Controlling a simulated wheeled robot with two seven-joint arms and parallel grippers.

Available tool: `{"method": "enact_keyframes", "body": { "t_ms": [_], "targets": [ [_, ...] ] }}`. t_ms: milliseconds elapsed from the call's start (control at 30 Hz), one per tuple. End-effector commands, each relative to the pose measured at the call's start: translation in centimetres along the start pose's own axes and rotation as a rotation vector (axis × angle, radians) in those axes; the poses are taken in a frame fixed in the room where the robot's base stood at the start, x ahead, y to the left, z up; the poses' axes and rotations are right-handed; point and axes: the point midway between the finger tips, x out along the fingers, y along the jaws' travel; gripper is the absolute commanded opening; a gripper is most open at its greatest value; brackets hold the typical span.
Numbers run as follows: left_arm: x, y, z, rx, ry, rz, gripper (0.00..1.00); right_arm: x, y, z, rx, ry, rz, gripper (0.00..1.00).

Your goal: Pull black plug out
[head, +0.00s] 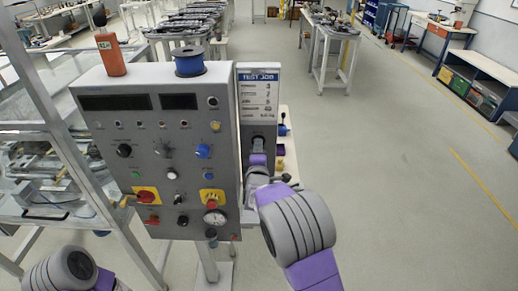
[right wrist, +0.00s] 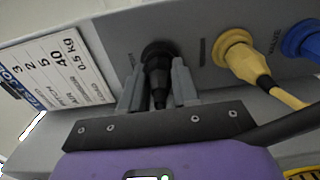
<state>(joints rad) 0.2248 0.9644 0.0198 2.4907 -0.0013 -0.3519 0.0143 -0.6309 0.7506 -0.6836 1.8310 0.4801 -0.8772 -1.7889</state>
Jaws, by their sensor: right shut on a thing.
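The black plug (right wrist: 158,60) sits in a socket on the panel's side face, seen in the right wrist view. Its black lead end points down between my fingers. My right gripper (right wrist: 158,88) is shut on the plug, one grey finger on each side. In the head view the right gripper (head: 257,172) reaches the side of the grey control panel (head: 190,133), below the white label. The plug is mostly hidden there behind my gripper. My left arm shows at the lower left, but its gripper is out of view.
A yellow plug (right wrist: 238,54) with a yellow cable and a blue plug (right wrist: 302,40) sit beside the black one. A blue spool (head: 189,61) and an orange box (head: 110,54) stand on the panel. Open floor lies to the right.

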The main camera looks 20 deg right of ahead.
Motion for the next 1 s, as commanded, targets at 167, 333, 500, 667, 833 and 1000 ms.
{"method": "enact_keyframes", "body": {
  "t_ms": [167, 333, 500, 667, 833, 1000],
  "targets": [
    [-0.1, 0.0, 0.0, 0.000, 0.000, 0.000, 0.43, -0.7, 0.1, 0.0, 0.001, 0.000, 0.000, 0.00],
    [-0.2, 0.1, 0.0, 0.000, 0.000, 0.000, 0.43, -1.3, 0.0, 0.0, 0.001, 0.000, 0.000, 0.00],
    [-0.2, 0.1, 0.0, 0.000, 0.000, 0.000, 0.43, -2.0, 0.0, -0.1, 0.001, 0.000, 0.000, 0.00],
    [-0.3, 0.1, 0.0, 0.000, 0.000, 0.000, 0.43, -2.7, 0.0, 0.0, 0.001, 0.000, -0.001, 0.00],
    [-0.4, 0.1, 0.0, 0.000, 0.000, 0.000, 0.43, -3.4, 0.1, 0.0, 0.001, 0.000, 0.000, 0.00],
    [-0.5, 0.2, 0.0, 0.000, 0.000, 0.000, 0.43, -4.0, 0.1, -0.1, 0.001, 0.001, 0.000, 0.00]
  ]
}}
